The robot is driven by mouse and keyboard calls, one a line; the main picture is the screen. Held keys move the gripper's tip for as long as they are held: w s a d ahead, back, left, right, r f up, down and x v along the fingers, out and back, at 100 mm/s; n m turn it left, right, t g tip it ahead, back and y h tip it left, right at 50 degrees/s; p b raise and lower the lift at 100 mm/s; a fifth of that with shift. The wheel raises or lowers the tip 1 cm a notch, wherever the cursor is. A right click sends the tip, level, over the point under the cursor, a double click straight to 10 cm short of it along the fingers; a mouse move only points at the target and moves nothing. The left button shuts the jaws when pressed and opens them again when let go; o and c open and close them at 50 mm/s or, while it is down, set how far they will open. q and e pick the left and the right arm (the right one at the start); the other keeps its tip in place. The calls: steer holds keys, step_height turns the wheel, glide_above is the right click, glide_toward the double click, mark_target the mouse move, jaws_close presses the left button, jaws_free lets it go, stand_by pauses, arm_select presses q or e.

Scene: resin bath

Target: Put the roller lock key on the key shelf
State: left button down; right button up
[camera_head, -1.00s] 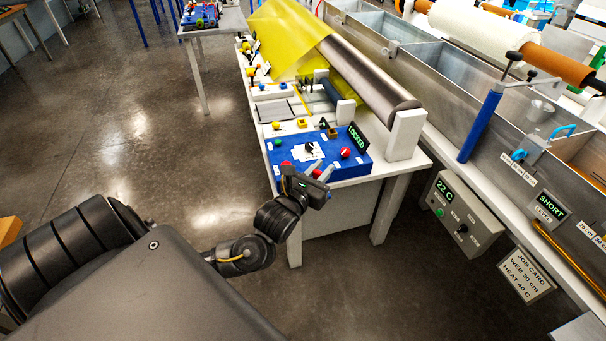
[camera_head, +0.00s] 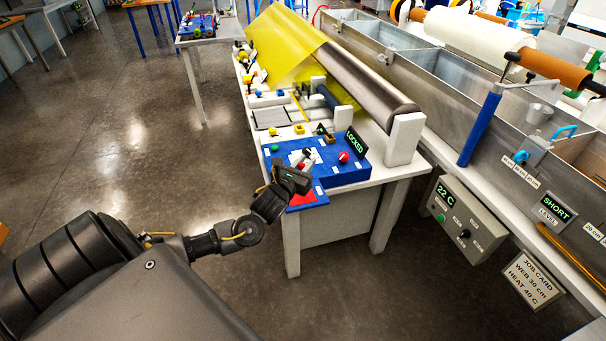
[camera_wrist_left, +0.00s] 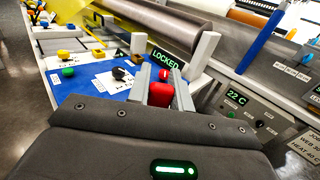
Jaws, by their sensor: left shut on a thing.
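My left gripper (camera_head: 308,167) is over the front of the blue control panel (camera_head: 345,174), its fingers pointing at the panel. In the left wrist view, its fingers (camera_wrist_left: 162,88) are closed around a red piece (camera_wrist_left: 161,96), which looks like the roller lock key. In the head view that piece is mostly hidden by the gripper. A blue ledge with a red patch (camera_head: 303,199) shows just below the gripper at the panel's front; I cannot tell whether it is the key shelf. The sign (camera_head: 355,143) reads LOCKED. My right gripper is not in view.
A red knob (camera_head: 344,157) and a green knob (camera_head: 275,148) stand on the panel. A grey roller (camera_head: 370,85) with yellow film (camera_head: 285,42) and a white end post (camera_head: 404,140) are behind it. A metal tank (camera_head: 440,118) runs along the right. Floor at the left is clear.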

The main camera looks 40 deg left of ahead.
arm_select(q)
steer(key=shift+w+a+f+p, duration=0.1)
steer(key=shift+w+a+f, duration=0.3)
steer(key=shift+f, duration=0.7)
steer(key=shift+w+a+f+p, duration=0.15)
steer(key=shift+w+a+f, duration=0.15)
steer(key=shift+f, duration=0.8)
steer(key=shift+w+a+f+p, duration=0.1)
steer(key=shift+w+a+f, duration=0.3)
steer(key=shift+f, duration=0.7)
steer(key=shift+s+f, duration=0.1)
steer(key=c, duration=1.3)
jaws_free()
steer(key=shift+o, duration=0.2)
steer(key=shift+r, duration=0.2)
steer(key=s+d+b, duration=0.1)
steer(key=s+d, duration=0.1)
steer(key=s, duration=1)
steer(key=shift+f, duration=0.1)
